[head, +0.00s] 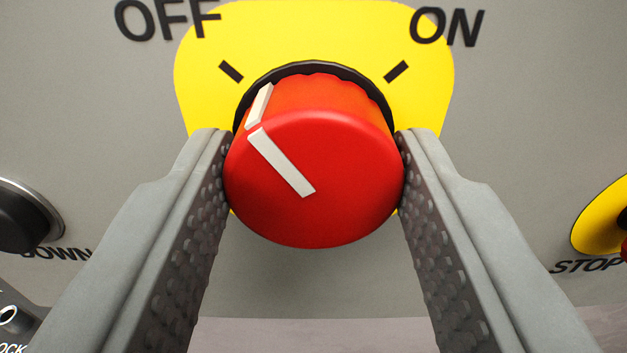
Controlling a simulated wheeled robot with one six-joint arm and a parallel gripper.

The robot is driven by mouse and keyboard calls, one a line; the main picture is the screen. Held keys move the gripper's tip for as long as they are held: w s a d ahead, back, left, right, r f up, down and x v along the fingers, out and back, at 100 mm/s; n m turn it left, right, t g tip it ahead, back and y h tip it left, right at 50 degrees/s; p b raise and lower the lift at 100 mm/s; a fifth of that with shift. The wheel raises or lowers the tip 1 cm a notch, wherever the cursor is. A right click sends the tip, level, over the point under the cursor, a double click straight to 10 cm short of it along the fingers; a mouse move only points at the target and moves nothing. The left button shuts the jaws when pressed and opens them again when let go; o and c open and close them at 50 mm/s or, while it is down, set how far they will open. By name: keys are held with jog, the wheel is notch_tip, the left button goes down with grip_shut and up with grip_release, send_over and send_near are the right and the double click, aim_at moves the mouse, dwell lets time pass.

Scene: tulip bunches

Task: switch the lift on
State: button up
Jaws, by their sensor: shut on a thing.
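A red rotary knob (330,190) with a white pointer line fills the middle of the head view. It sits on a yellow plate (300,30) on a grey panel, with a black ring behind it. The white line points up and left, toward the mark beside the word OFF. The word ON stands at the upper right with its own black mark. My gripper (313,175) is shut on the knob, one finger against its left side and one against its right side. The fingers hide parts of the knob's sides.
A black button (22,220) in a metal ring is at the left edge, above the word DOWN. At the right edge is part of a yellow disc (602,218) with the word STOP below it.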

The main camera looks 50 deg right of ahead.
jog(key=m, duration=1.1)
jog(key=shift+m, duration=0.3)
jog(key=shift+f+m, duration=0.1)
jog(key=shift+m, duration=1.8)
jog(key=o, duration=1)
jog(key=shift+s, duration=0.1)
jog(key=v, duration=1.7)
jog(key=shift+s, duration=0.2)
